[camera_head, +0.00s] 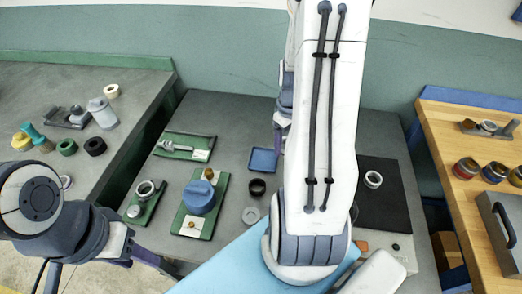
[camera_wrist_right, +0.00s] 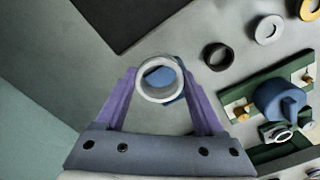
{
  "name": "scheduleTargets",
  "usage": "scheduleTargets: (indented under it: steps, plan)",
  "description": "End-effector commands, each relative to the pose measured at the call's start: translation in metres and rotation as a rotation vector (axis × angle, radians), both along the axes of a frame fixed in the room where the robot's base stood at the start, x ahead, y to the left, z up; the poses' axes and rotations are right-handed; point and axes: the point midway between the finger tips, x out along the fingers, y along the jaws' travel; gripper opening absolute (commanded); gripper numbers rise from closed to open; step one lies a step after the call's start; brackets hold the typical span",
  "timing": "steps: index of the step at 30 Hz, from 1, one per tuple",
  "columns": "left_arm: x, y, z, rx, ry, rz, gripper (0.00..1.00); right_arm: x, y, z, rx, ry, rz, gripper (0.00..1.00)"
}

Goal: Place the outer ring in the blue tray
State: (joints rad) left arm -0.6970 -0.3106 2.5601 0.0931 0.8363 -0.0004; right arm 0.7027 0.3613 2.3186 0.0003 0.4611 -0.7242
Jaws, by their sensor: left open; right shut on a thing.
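A pale grey ring (camera_wrist_right: 141,92), apparently the outer ring, is in my right gripper (camera_wrist_right: 160,85), whose purple fingers are shut on it from both sides. The small square blue tray (camera_head: 262,160) lies on the grey table, left of my right arm in the head view. In the wrist view, part of the blue tray (camera_wrist_right: 181,92) shows behind and through the held ring. The gap between ring and tray is hard to judge. My left gripper (camera_head: 152,257) is open and empty at the lower left.
A black ring (camera_head: 257,187) and a grey ring (camera_head: 250,215) lie near the tray. A green fixture with a blue knob (camera_head: 199,197) stands left of them. Another ring (camera_head: 373,179) lies on a black mat (camera_head: 385,215) to the right.

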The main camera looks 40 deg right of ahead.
Motion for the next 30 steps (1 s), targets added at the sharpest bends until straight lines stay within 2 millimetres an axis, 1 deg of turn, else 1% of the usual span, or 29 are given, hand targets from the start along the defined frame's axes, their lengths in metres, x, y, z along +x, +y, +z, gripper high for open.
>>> scheduleTargets:
  steps: [1,6,9,11,14,18,22,24,30]
  plan:
    - [0.0,0.0,0.002,0.0,0.0,0.0,0.47,0.012,0.007,-0.007,0.004,0.005,0.009,0.03]
    - [0.0,0.0,0.006,0.0,0.0,0.0,0.47,0.045,0.022,-0.029,0.002,0.003,0.006,0.03]
    - [0.0,0.0,0.008,0.0,0.0,0.0,0.47,0.057,0.027,-0.037,0.002,0.002,0.002,0.03]
    - [0.0,0.0,0.008,0.0,0.0,0.0,0.47,0.062,0.028,-0.041,0.001,0.001,0.002,0.03]
    - [0.0,0.0,0.009,0.0,0.0,0.0,0.47,0.065,0.029,-0.045,0.001,0.001,-0.002,0.03]
    - [0.0,0.0,0.011,0.0,0.0,0.0,0.47,0.064,0.03,-0.066,0.003,0.005,-0.003,0.03]
    - [0.0,0.0,0.012,0.0,0.0,0.0,0.47,0.065,0.029,-0.081,0.002,0.003,-0.003,0.03]
    - [0.0,0.0,0.012,0.0,0.0,0.0,0.47,0.065,0.029,-0.083,0.0,0.0,-0.003,0.03]
    - [0.0,0.0,0.012,0.0,0.0,0.0,0.47,0.065,0.029,-0.083,0.0,-0.001,-0.003,0.03]
